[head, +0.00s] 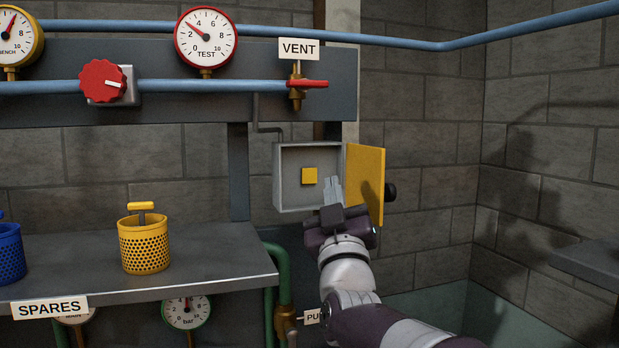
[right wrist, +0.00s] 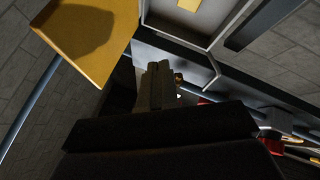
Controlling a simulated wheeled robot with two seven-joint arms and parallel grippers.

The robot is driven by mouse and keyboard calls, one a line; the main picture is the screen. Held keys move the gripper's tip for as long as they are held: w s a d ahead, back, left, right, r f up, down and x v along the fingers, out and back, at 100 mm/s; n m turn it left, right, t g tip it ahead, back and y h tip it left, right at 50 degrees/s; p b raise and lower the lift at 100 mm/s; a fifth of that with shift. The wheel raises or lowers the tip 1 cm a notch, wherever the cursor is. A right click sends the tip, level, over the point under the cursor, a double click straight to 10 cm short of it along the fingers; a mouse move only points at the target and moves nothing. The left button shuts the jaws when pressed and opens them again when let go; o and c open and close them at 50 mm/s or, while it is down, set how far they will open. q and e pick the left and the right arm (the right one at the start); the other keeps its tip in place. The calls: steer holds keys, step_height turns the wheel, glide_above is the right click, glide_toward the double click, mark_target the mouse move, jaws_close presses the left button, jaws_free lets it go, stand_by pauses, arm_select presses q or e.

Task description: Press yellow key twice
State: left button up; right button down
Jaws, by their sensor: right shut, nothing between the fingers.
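The yellow key (head: 309,176) is a small square on the back of an open grey box (head: 278,185) on the wall. A part of it shows at the top edge of the right wrist view (right wrist: 190,5). The box's yellow door (head: 368,165) stands open to the right. My right gripper (head: 332,184) is shut and empty. In the head view its fingertips show just right of and slightly below the key, in front of the box's opening; I cannot tell whether they touch anything. The fingers also show in the right wrist view (right wrist: 157,75). My left gripper is not in view.
A red VENT valve (head: 307,83) and a blue pipe run above the box. A shelf (head: 200,262) at the left holds a yellow basket (head: 144,245) and a blue basket (head: 10,262). A green pipe (head: 280,275) stands below the box.

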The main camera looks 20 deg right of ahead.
mark_target(316, 183)
steer(key=shift+w+d+p, duration=0.15)
steer(key=shift+w+p, duration=1.05)
steer(key=shift+w, duration=0.95)
steer(key=shift+w+d+p, duration=0.1)
steer(key=shift+w+p, duration=1.1)
steer(key=shift+w, duration=0.95)
steer(key=shift+w, duration=0.45)
